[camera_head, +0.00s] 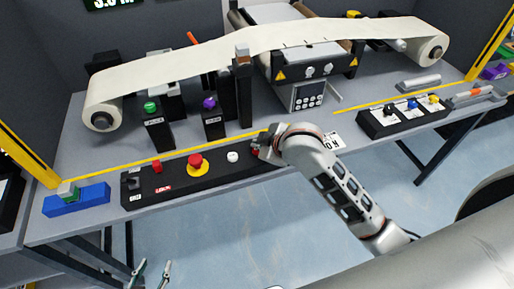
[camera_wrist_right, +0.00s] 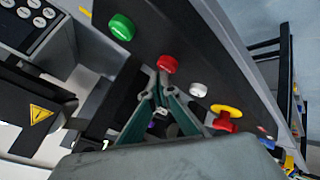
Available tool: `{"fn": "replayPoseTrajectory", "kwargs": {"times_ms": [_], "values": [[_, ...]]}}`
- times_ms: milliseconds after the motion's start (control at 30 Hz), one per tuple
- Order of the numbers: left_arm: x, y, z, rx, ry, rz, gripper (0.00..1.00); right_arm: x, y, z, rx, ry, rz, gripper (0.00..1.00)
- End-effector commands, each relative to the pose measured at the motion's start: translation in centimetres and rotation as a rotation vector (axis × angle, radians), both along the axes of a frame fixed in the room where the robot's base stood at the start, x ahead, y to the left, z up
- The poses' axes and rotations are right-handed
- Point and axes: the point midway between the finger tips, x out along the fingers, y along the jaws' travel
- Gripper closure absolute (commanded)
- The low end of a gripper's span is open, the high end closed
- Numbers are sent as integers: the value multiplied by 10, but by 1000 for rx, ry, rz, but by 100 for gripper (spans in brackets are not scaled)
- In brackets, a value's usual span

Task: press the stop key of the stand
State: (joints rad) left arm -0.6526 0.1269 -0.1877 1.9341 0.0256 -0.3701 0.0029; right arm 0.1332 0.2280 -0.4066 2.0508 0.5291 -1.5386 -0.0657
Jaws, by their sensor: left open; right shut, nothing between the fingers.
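The black control panel (camera_head: 216,171) runs along the front of the stand. In the right wrist view it carries a green key (camera_wrist_right: 121,27), a red key (camera_wrist_right: 167,63), a white key (camera_wrist_right: 198,90) and a red mushroom button on a yellow collar (camera_wrist_right: 227,117). My right gripper (camera_wrist_right: 163,82) is shut and empty, its tips just beside the red key; contact cannot be told. In the head view my right gripper (camera_head: 262,146) is over the panel's right end, partly covering the red key and hiding the green one. My left gripper (camera_head: 155,264) is open and empty, low in front of the table.
A second panel (camera_head: 380,124) is at right.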

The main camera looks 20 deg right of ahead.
Motion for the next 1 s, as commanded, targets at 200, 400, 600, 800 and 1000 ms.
{"fn": "replayPoseTrajectory", "kwargs": {"times_ms": [200, 400, 600, 800, 1000], "values": [[-1, 0, -1, 1, 2, 0, 58, 0, 0, -1, 0, 0, 0, 100], [-2, 0, -3, 1, 6, 0, 58, 0, 0, -3, 0, 1, 1, 100], [-2, 1, -3, 2, 7, 0, 58, 0, 0, -5, 0, 1, 0, 100], [-2, 0, -3, 2, 7, 0, 58, 0, 0, -8, 0, 1, 0, 100], [-1, 0, -2, 1, 5, 0, 58, 0, 0, -10, 0, 1, 0, 100]]}}
